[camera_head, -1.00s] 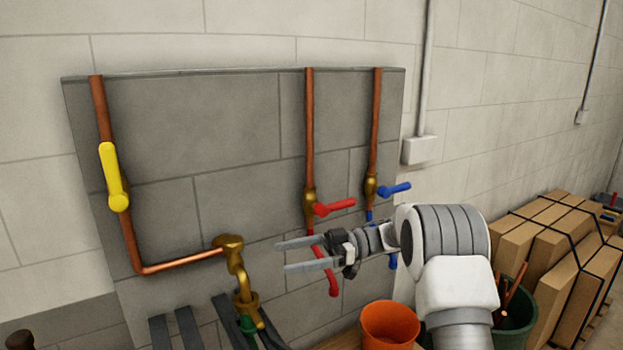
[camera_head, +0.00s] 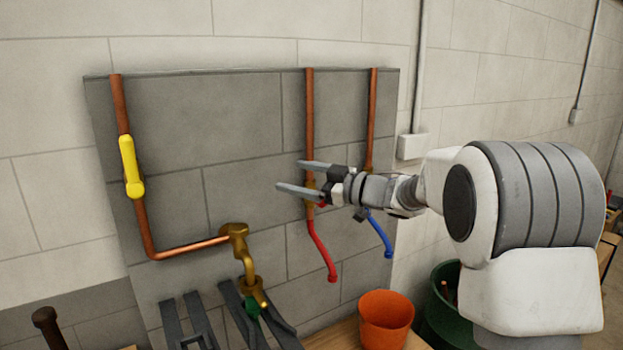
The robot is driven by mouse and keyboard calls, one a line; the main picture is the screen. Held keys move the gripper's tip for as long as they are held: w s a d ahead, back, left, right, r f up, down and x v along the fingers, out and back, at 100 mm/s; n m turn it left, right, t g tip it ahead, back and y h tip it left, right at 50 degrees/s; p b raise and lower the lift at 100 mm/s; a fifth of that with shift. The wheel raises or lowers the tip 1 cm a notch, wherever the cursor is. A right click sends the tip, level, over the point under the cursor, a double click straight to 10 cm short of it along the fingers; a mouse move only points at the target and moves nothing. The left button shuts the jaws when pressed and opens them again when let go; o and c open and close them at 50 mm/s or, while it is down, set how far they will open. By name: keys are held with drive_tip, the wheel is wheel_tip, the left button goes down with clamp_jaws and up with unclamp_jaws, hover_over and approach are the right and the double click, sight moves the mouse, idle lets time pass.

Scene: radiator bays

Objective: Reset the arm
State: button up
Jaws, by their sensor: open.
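My gripper (camera_head: 289,176) is open with nothing between its fingers. It points left, in front of the grey wall panel (camera_head: 245,120) and over the middle copper pipe (camera_head: 309,115). Whether my fingers touch anything cannot be told.
A brass tap (camera_head: 240,255) sits left of and below my gripper. An orange bucket (camera_head: 386,320) stands at the bottom, with a green bin (camera_head: 440,310) to its right, partly behind my arm. Dark metal bars (camera_head: 185,325) lie at lower left. A conduit box (camera_head: 412,146) is on the wall.

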drive_tip(key=s+d+r+m+t+h, duration=0.2)
drive_tip(key=d+r+m+t+h, duration=0.55)
drive_tip(key=d+h, duration=0.25)
drive_tip(key=s+d+f+m+g+h, duration=0.25)
drive_tip(key=s+d+m+h, duration=0.25)
drive_tip(key=s+d, duration=0.35)
drive_tip(key=s+f+m+g, duration=0.1)
drive_tip(key=s+f+g, duration=0.2)
drive_tip(key=s, duration=0.6)
drive_tip(key=s+a+f+m+g, duration=0.1)
drive_tip(key=s+f+g, duration=0.1)
drive_tip(key=s+f, duration=0.5)
drive_tip(key=s+f+m+g, duration=0.1)
drive_tip(key=s+f+g, duration=0.2)
drive_tip(key=s, duration=0.9)
wheel_tip(320, 180, down, 3)
drive_tip(key=shift+a+f+g, duration=0.1)
drive_tip(key=shift+a+g, duration=0.2)
drive_tip(key=shift+a, duration=0.05)
